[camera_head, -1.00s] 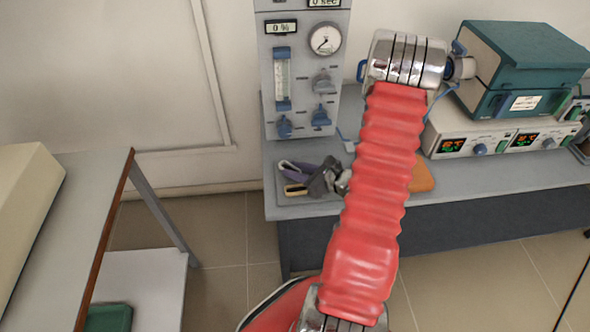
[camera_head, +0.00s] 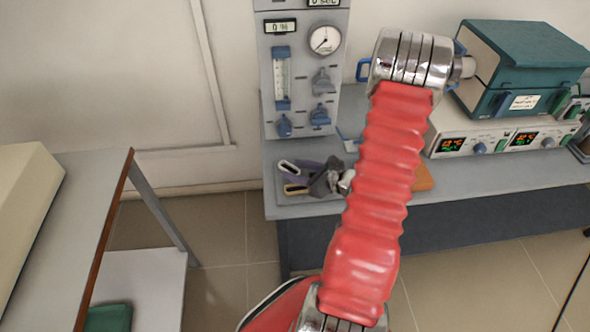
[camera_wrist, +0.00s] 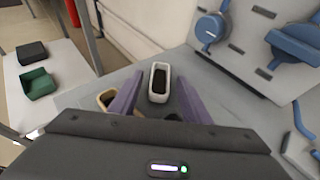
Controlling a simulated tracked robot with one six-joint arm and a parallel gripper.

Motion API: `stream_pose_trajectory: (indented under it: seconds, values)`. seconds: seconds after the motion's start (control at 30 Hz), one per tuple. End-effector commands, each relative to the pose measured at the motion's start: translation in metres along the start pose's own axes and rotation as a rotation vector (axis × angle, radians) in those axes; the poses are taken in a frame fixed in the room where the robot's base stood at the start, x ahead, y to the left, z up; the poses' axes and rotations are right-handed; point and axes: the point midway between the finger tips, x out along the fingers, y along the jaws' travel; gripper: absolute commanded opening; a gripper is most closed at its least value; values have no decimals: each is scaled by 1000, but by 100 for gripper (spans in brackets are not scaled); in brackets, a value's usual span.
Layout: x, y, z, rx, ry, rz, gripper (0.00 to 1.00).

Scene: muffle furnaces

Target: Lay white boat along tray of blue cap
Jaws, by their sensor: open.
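A white boat (camera_wrist: 159,68) with a dark hollow lies on the grey bench between the spread purple fingers of my gripper (camera_wrist: 160,84). I cannot tell whether the fingers touch it. A tan boat (camera_wrist: 104,98) lies just outside the left finger, partly hidden by it. In the head view my gripper (camera_head: 304,176) is low over the front left of the bench, with the tan boat (camera_head: 294,189) beside it. A blue piece (camera_wrist: 303,119) lies at the right in the wrist view. I cannot tell whether it is the blue cap, and I cannot make out its tray.
A grey gas panel (camera_head: 304,85) with a gauge and blue knobs stands behind the boats. A teal furnace (camera_head: 522,65) sits on a control box (camera_head: 500,138) at the right. An orange slab (camera_head: 424,178) lies partly behind my arm. A lower white shelf (camera_wrist: 50,105) is at the left.

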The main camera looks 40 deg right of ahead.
Motion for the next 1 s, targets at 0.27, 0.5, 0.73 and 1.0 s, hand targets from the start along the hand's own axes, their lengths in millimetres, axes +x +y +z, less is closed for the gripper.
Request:
stream_pose_trajectory:
  seconds: [0.27,0.5,0.73,1.0]
  values:
    - [-39,-1,0,0,0,-4,43]
    - [-73,-1,0,0,0,-4,43]
    - [-100,-1,0,1,-1,-3,43]
    - [-109,0,0,0,-1,-1,43]
